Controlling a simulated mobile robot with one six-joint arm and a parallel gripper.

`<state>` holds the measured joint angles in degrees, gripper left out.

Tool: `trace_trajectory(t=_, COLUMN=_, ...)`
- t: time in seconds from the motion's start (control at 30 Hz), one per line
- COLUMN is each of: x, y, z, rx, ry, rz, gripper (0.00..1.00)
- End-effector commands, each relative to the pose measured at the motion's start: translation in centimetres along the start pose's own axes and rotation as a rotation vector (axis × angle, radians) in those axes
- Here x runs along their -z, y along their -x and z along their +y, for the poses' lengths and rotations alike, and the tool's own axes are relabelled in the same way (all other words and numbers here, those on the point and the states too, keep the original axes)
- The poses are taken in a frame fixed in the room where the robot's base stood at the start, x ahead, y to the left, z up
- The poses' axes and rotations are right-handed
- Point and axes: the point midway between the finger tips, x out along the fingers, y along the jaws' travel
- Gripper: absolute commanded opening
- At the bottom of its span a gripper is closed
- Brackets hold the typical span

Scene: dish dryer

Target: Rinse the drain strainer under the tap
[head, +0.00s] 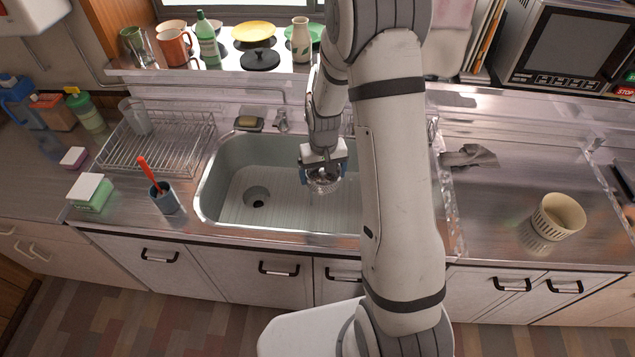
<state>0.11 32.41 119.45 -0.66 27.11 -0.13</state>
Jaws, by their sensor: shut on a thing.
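My gripper (324,169) is over the right part of the sink (290,205), shut on the drain strainer (323,184). The strainer is a small metal basket, held above the sink floor. Its upper part is partly covered by the gripper fingers. The tap (282,120) stands at the back of the sink, left of my gripper, and its spout reaches to the left. I cannot tell whether water runs. The round drain hole (256,196) is uncovered in the left part of the sink floor.
A wire dish rack (160,148) stands left of the sink. A cup with a red brush (164,197) is by the sink's left front edge. A beige perforated pot (557,217) and a grey cloth (469,156) lie to the right. Bottles and mugs line the back shelf.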

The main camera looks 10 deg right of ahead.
Motion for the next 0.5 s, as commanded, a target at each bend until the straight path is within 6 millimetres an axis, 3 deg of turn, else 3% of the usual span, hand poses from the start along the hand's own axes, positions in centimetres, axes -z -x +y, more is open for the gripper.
trace_trajectory(t=0.17, x=0.0, y=-0.7, z=-0.7, rx=-0.022, ry=0.09, rz=0.092, gripper=0.62)
trace_trajectory(t=0.5, x=-1.8, y=0.0, z=-1.7, rx=-0.047, ry=0.327, rz=0.351, gripper=0.62)
